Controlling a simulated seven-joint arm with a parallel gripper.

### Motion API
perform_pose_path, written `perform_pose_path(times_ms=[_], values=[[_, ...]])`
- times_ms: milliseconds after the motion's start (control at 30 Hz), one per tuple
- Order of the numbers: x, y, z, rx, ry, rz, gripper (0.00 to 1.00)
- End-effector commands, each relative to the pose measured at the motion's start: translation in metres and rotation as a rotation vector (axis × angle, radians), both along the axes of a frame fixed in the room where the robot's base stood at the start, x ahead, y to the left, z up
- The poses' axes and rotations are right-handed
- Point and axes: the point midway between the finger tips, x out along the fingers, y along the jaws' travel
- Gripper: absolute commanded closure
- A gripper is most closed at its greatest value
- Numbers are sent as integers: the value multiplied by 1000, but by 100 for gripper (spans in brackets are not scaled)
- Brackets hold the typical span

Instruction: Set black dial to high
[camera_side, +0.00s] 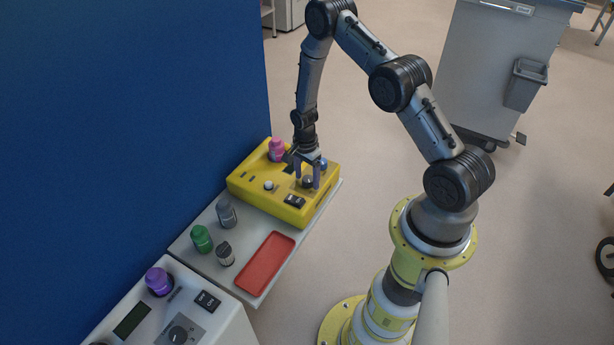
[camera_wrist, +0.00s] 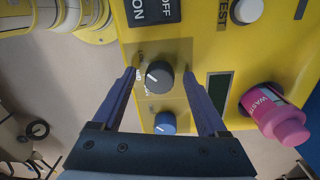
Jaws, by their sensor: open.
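The black dial (camera_wrist: 159,77) is on the top of a yellow box (camera_side: 246,184), with a white pointer line toward the left in the wrist view. Small labels stand at its left side, too small to read surely. My gripper (camera_wrist: 160,74) is open, with one finger on either side of the black dial; I cannot tell whether the fingers touch it. In the side view the black dial (camera_side: 307,182) shows between the fingers of my gripper (camera_side: 308,180). A blue dial (camera_wrist: 165,123) sits beside the black one, also between the fingers' lengths.
A pink bottle (camera_wrist: 273,116) stands on the box near a dark display (camera_wrist: 219,88). An ON/OFF switch (camera_wrist: 153,9) and white TEST button (camera_wrist: 247,10) are close by. A red tray (camera_side: 265,263) and several bottles are on the shelf. A blue wall (camera_side: 130,110) rises behind.

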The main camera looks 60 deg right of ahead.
Motion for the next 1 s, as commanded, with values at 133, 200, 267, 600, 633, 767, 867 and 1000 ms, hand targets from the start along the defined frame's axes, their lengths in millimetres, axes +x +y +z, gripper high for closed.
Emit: perform_pose_path(times_ms=[133,200,267,600,633,767,867,1000], values=[[0,0,0,0,0,0,48],[0,0,0,0,0,0,60],[0,0,0,0,0,0,71],[0,0,1,0,1,3,100],[0,0,1,0,1,6,100],[0,0,1,0,0,33,100],[0,0,1,0,1,73,100],[0,0,1,0,0,162,100]])
